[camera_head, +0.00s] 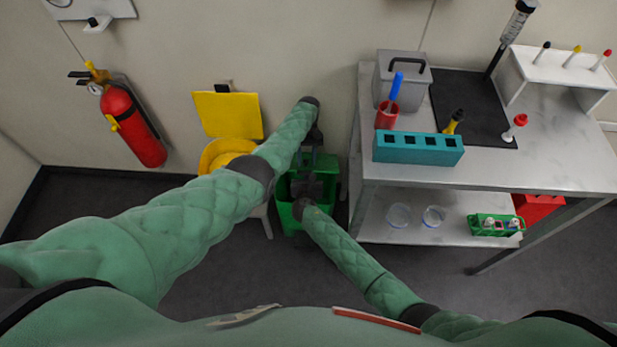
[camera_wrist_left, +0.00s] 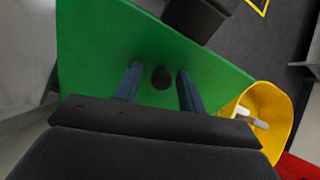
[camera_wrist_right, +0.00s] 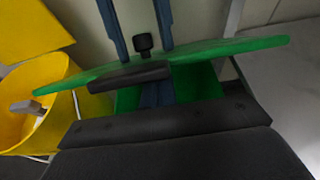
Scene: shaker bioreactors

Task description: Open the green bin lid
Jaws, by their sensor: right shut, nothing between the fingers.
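The green bin (camera_head: 289,214) stands on the floor between the yellow bin and the bench. Its green lid (camera_wrist_left: 100,50) fills much of the left wrist view, with a round black knob (camera_wrist_left: 161,77). My left gripper (camera_wrist_left: 158,72) is open, its fingers apart on either side of the knob, with gaps showing. In the right wrist view the lid (camera_wrist_right: 225,47) appears nearly edge-on, with a black bar (camera_wrist_right: 130,75) at its near edge. My right gripper (camera_wrist_right: 157,90) is shut and empty, just below that bar. Both arms partly hide the bin in the head view; how far the lid is raised is unclear.
A yellow bin (camera_head: 215,152) with its yellow lid (camera_head: 228,114) up stands close left. A metal bench (camera_head: 490,176) with racks and a lower shelf stands close right.

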